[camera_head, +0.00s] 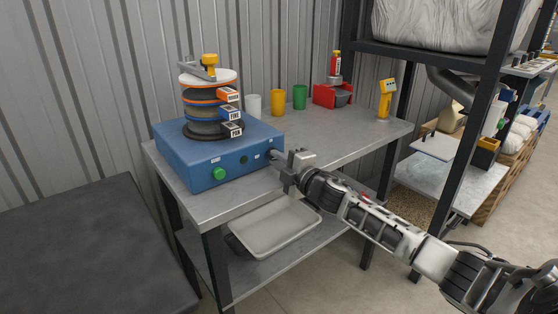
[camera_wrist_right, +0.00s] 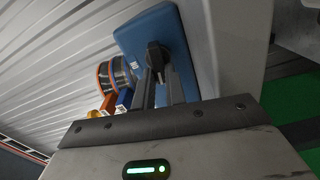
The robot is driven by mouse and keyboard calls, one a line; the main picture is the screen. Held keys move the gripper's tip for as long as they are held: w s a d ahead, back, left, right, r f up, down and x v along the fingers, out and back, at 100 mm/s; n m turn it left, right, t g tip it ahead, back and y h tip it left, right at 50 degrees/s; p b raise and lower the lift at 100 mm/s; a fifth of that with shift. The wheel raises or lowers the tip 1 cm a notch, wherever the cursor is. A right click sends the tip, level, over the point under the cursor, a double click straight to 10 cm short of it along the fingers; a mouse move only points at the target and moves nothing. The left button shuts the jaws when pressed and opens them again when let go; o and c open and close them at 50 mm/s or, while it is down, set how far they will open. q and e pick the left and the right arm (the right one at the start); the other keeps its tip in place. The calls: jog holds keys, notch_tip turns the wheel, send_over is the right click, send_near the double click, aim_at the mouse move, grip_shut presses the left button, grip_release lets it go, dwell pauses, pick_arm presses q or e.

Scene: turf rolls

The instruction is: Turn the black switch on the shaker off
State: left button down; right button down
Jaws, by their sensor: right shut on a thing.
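The blue shaker (camera_head: 200,160) stands on the left end of the grey bench, with a stack of sieves (camera_head: 209,102) clamped on top. Its front has a green button (camera_head: 219,174) at the left and the black switch towards the right end. The black switch (camera_wrist_right: 157,54) shows in the right wrist view on the blue face (camera_wrist_right: 178,32), at the tips of my right gripper's fingers. My right gripper (camera_head: 278,162) is at the shaker's right front corner, shut on the black switch. The fingers partly hide the switch in the head view. My left gripper is out of view.
A pale tray (camera_head: 270,228) lies on the lower shelf. A dark table (camera_head: 80,245) is at the left.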

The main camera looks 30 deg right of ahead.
jog(key=shift+f+n, duration=0.1)
jog(key=shift+n, duration=0.7)
jog(key=c, duration=1.4)
grip_release()
jog(key=shift+c, duration=0.2)
jog(key=shift+s, duration=0.15)
jog(key=s+d, duration=0.1)
jog(key=s, duration=1.4)
jog(key=shift+s+b, duration=0.3)
jog(key=shift+s, duration=0.05)
jog(key=shift+d, duration=0.1)
